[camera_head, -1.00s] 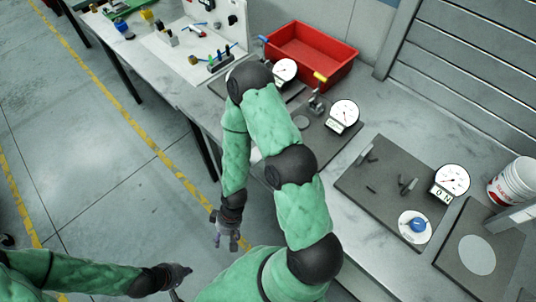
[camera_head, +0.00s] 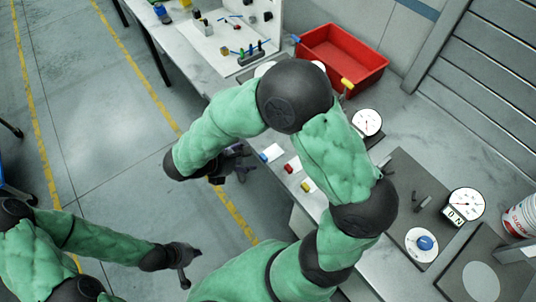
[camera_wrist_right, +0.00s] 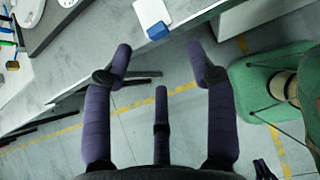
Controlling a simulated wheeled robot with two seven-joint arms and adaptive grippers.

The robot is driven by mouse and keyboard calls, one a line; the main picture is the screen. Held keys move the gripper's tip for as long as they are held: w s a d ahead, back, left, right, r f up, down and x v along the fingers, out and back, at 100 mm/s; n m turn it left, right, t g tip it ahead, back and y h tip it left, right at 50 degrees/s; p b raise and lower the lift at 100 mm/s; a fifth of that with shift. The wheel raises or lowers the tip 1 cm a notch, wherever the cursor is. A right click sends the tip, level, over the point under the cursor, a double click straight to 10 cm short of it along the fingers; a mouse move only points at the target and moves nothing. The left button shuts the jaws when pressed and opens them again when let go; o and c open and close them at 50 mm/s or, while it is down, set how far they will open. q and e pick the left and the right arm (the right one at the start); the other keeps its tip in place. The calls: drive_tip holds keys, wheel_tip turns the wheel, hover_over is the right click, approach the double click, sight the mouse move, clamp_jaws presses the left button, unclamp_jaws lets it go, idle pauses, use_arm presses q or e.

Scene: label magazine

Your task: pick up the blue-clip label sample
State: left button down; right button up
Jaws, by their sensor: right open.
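The blue-clip label sample is a white card (camera_head: 273,151) with a blue clip at its left end, lying at the near edge of the grey bench. In the right wrist view the same white card (camera_wrist_right: 149,11) with its blue clip lies just beyond the fingertips. My right gripper (camera_wrist_right: 158,58) is open and empty, its fingers spread either side below the card and apart from it. In the head view my right gripper (camera_head: 240,163) is left of the card, off the bench edge. My left gripper (camera_head: 188,268) is low over the floor; its jaws are unclear.
A red-clip label (camera_head: 291,163) and a yellow-clip label (camera_head: 306,185) lie nearby along the bench edge. A red bin (camera_head: 340,58), dial gauges (camera_head: 466,204) and a white bucket (camera_head: 522,216) stand farther back. The floor left of the bench is open.

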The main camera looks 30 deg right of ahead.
sight(262, 157)
drive_tip(key=x, duration=0.3)
drive_tip(key=b+x, duration=0.1)
drive_tip(key=x, duration=0.2)
drive_tip(key=b+x, duration=0.1)
drive_tip(key=x, duration=0.2)
drive_tip(key=shift+w+a+f, duration=0.25)
drive_tip(key=shift+w, duration=0.15)
drive_tip(key=shift+d+f+b, duration=0.3)
drive_tip(key=shift+d+f, duration=0.1)
drive_tip(key=shift+d, duration=0.1)
drive_tip(key=c, duration=0.9)
